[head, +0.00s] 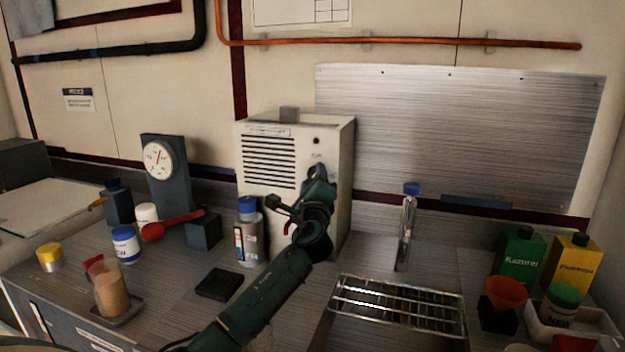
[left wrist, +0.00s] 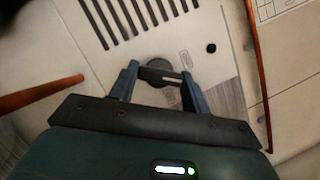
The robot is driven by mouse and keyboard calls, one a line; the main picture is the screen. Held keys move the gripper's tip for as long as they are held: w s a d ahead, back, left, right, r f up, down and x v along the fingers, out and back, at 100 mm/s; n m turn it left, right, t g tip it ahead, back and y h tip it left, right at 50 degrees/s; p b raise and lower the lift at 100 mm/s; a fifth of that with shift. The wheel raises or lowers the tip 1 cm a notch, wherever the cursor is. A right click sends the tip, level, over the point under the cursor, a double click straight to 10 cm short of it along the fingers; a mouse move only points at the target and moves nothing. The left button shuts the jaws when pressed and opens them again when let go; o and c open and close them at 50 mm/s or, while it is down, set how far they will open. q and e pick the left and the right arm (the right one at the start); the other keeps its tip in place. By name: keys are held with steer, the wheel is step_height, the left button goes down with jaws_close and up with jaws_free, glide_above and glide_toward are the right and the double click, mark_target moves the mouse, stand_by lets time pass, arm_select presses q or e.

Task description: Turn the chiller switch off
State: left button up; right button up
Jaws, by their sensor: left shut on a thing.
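The chiller is a cream box (head: 343,145) with dark vent slots, standing on the bench against the wall. In the left wrist view its front face (left wrist: 215,22) shows the slots, a small black dot and a round dark rotary switch (left wrist: 158,68). My left gripper (head: 318,176) is at the right part of the chiller's front and hides most of the switch in the head view. In the left wrist view the two fingers of the left gripper (left wrist: 161,84) stand either side of the switch's handle, shut on it. My right gripper is not in view.
A grey bottle with a blue cap (head: 249,240) stands just left of my arm. A gauge (head: 158,160), jars and a red scoop (head: 170,224) are to the left.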

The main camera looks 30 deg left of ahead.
arm_select(q)
steer(key=n+g+p, duration=0.1)
steer(key=n+p, duration=0.1)
steer(key=n, duration=0.2)
steer(key=n+g+p, duration=0.1)
steer(key=n, duration=0.2)
steer(key=shift+r+n+g+p, duration=0.2)
steer(key=shift+n+g+p, duration=0.15)
steer(key=shift+n+g, duration=0.05)
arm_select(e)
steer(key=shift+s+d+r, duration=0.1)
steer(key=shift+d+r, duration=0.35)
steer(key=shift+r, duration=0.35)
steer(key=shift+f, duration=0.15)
arm_select(q)
steer(key=o, duration=1)
steer(key=shift+c, duration=0.2)
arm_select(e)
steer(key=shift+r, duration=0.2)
arm_select(q)
steer(key=b+v, duration=0.1)
steer(key=v, duration=1.2)
steer(key=shift+s+r, duration=0.15)
steer(key=shift+r, duration=0.05)
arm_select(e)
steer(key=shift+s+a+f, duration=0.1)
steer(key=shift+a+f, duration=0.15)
